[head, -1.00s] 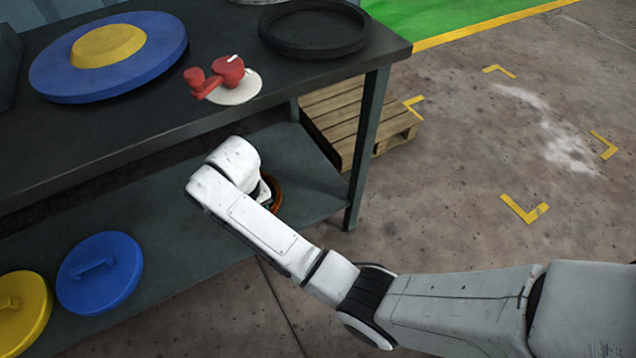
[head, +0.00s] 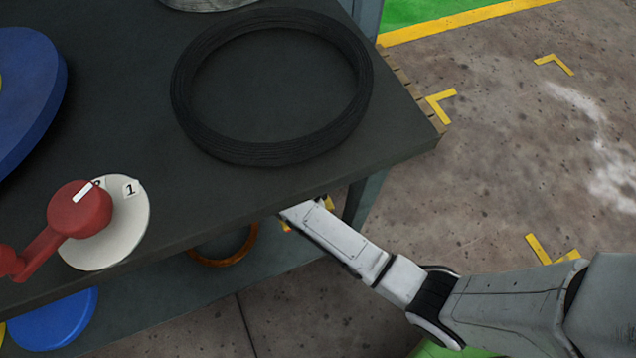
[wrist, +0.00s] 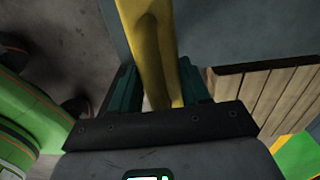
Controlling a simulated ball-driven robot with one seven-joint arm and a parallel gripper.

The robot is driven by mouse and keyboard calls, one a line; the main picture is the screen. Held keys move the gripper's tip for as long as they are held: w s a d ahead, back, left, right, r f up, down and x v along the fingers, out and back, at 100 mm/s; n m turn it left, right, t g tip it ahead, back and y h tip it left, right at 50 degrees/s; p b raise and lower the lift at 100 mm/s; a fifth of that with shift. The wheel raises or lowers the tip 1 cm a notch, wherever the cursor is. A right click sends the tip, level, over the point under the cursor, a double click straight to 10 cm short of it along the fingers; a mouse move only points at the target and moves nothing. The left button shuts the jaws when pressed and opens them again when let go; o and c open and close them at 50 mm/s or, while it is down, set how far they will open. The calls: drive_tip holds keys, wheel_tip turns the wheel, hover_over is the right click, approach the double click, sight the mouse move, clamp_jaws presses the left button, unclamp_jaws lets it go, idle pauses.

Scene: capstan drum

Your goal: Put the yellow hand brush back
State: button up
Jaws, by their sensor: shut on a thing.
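The yellow hand brush (wrist: 147,40) shows in the wrist view as a long yellow bar between the dark green fingers of my gripper (wrist: 158,88). My gripper is shut on it. The far end of the brush runs out of the top of the picture, so its bristles cannot be made out. In the head view, my gripper is hidden under the table top. Only small yellow bits (head: 329,202) show beside my wrist at the table's edge; they may be part of the brush.
The dark table (head: 300,180) overhangs a lower shelf. On top are a black wire coil (head: 192,125), a red crank (head: 80,208) on a white disc and a blue disc (head: 45,95). An orange ring (head: 228,258) lies below. A wooden pallet (wrist: 270,95) stands close right of my gripper.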

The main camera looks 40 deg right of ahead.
drive_tip(key=f+b, duration=0.1)
drive_tip(key=f, duration=0.1)
drive_tip(key=f+b, duration=0.1)
drive_tip(key=f, duration=0.3)
drive_tip(key=shift+w+d+f+b, duration=0.1)
drive_tip(key=shift+d+b, duration=0.3)
drive_tip(key=shift+f+b, duration=0.9)
drive_tip(key=shift+f, duration=1.05)
drive_tip(key=shift+f, duration=0.15)
drive_tip(key=o, duration=1.2)
wheel_tip(320, 180, up, 12)
drive_tip(key=p, duration=0.5)
